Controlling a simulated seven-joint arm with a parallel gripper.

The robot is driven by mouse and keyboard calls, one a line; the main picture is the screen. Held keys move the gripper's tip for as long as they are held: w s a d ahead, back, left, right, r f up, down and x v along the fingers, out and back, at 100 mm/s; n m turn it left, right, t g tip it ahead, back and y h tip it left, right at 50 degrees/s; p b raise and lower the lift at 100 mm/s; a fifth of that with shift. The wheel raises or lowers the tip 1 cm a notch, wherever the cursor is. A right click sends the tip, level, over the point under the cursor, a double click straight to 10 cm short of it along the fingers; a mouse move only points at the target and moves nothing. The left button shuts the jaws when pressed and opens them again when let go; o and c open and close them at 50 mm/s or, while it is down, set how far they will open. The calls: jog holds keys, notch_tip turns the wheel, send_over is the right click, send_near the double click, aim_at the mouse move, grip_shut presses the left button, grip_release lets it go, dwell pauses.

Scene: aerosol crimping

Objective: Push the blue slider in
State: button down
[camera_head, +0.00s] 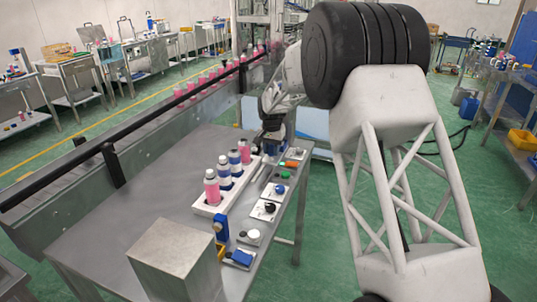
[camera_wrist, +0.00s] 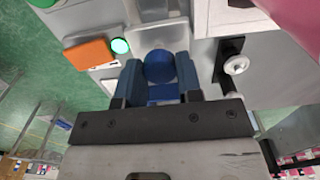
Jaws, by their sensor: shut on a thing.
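The blue slider (camera_wrist: 160,66) shows in the wrist view as a round blue knob with a flat blue part below it, in front of a light grey metal housing (camera_wrist: 157,22). My gripper (camera_wrist: 158,76) has its two blue-grey fingers on either side of the knob, shut on it. In the head view my gripper (camera_head: 273,130) is low over the far end of the table, behind the bottle rack. The slider cannot be made out there. How far it is pushed in cannot be told.
In the wrist view an orange block (camera_wrist: 90,52) and a lit green button (camera_wrist: 121,46) lie left of the fingers, and a black lever with a white knob (camera_wrist: 236,65) right. In the head view several bottles stand in a white rack (camera_head: 209,209); the table's left is clear.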

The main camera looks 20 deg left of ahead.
jog(key=shift+w+r, duration=0.1)
jog(key=shift+w, duration=0.5)
jog(key=c, duration=0.8)
grip_release()
jog(key=shift+r, duration=3.85)
jog(key=shift+d, duration=0.1)
